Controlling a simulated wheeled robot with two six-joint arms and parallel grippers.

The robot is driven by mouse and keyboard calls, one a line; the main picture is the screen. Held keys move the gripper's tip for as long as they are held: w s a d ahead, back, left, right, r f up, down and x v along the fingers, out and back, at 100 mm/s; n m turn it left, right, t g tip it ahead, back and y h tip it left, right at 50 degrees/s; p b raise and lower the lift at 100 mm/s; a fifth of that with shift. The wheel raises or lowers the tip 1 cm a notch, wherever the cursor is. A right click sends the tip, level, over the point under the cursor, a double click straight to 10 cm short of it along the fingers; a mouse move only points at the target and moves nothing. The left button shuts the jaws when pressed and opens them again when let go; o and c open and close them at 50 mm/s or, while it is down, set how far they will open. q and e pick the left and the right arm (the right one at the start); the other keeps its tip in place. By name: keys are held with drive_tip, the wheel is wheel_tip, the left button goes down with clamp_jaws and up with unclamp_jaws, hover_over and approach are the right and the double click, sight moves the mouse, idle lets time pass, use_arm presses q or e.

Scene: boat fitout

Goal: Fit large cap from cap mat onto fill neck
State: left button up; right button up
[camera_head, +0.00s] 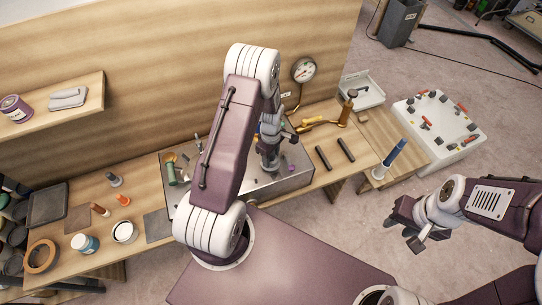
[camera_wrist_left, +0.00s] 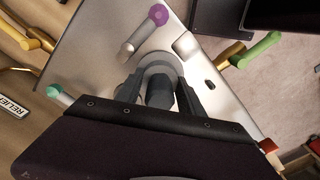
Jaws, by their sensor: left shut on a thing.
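My left gripper (camera_wrist_left: 159,95) is shut on a dark grey round cap (camera_wrist_left: 160,88). Below the cap, in the left wrist view, is a pale grey round collar (camera_wrist_left: 160,62) on the metal panel, which looks like the fill neck. Whether the cap touches it or is seated cannot be told. In the head view my left gripper (camera_head: 268,163) points down over the panel and its fingers hide the cap. A bare dark grey mat (camera_head: 158,225) and a bare brown mat (camera_head: 77,220) lie on the bench at left. My right gripper (camera_head: 408,228) looks open and empty, right of the bench.
A pressure gauge (camera_head: 304,70) stands behind. Two black bars (camera_head: 346,150) lie to the right. Pots and a tape roll (camera_head: 42,256) stand at left.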

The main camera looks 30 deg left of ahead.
idle(0.3)
use_arm(q)
drive_tip(key=shift+f+b, duration=0.5)
drive_tip(key=shift+f, duration=0.1)
drive_tip(key=o, duration=1.5)
drive_tip(key=shift+o, duration=0.4)
drive_tip(key=o, duration=0.5)
drive_tip(key=shift+r, duration=0.1)
